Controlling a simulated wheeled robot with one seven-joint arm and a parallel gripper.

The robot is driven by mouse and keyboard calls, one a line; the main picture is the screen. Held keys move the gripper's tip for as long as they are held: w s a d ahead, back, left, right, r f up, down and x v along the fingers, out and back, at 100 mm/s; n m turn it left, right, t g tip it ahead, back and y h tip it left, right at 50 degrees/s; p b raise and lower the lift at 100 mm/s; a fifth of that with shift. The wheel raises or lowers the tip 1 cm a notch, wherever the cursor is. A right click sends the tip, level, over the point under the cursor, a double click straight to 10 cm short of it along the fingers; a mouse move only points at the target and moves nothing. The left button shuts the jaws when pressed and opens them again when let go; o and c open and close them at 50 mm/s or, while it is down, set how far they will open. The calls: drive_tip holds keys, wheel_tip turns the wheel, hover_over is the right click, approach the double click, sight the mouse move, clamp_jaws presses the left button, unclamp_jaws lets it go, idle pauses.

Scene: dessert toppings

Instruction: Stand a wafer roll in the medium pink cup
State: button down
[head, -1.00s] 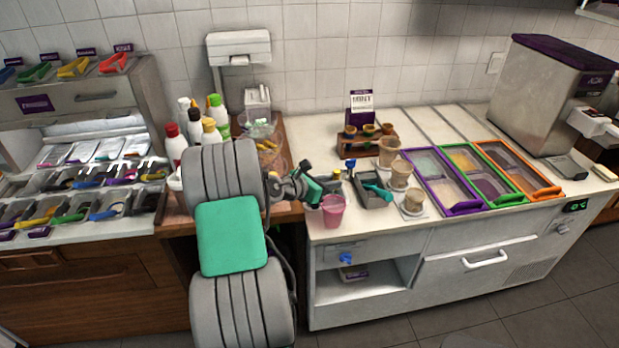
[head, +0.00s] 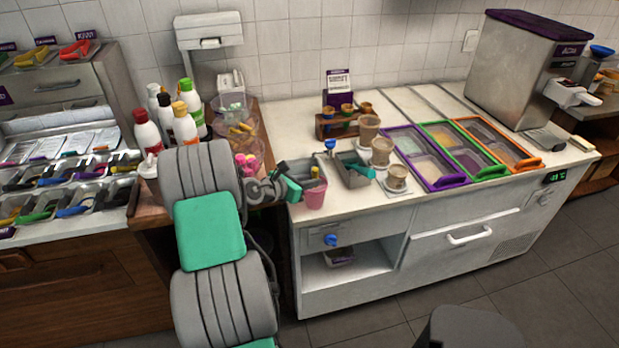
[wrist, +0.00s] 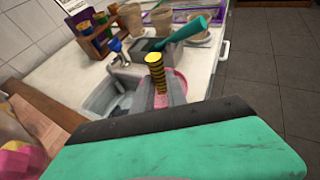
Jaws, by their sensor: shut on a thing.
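The pink cup (head: 314,196) stands upright at the left front corner of the white counter. It also shows in the wrist view (wrist: 180,86), partly hidden behind the wafer roll and my gripper. The wafer roll (wrist: 155,70), striped yellow and black, is upright in my gripper (wrist: 161,97). Its yellow top (head: 315,171) shows over the cup's rim in the head view. My gripper (head: 303,186) is shut on the roll at the cup's left side. The roll's lower end is hidden, so I cannot tell whether it is inside the cup.
Purple, green and orange framed bins (head: 433,187) fill the counter's right.

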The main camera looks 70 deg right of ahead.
drive_tip(key=shift+f, duration=0.35)
drive_tip(key=c, duration=1.3)
unclamp_jaws()
drive_tip(key=shift+o, duration=0.2)
wheel_tip(320, 180, up, 6)
drive_tip(key=p, duration=0.5)
drive_tip(key=shift+p, duration=0.35)
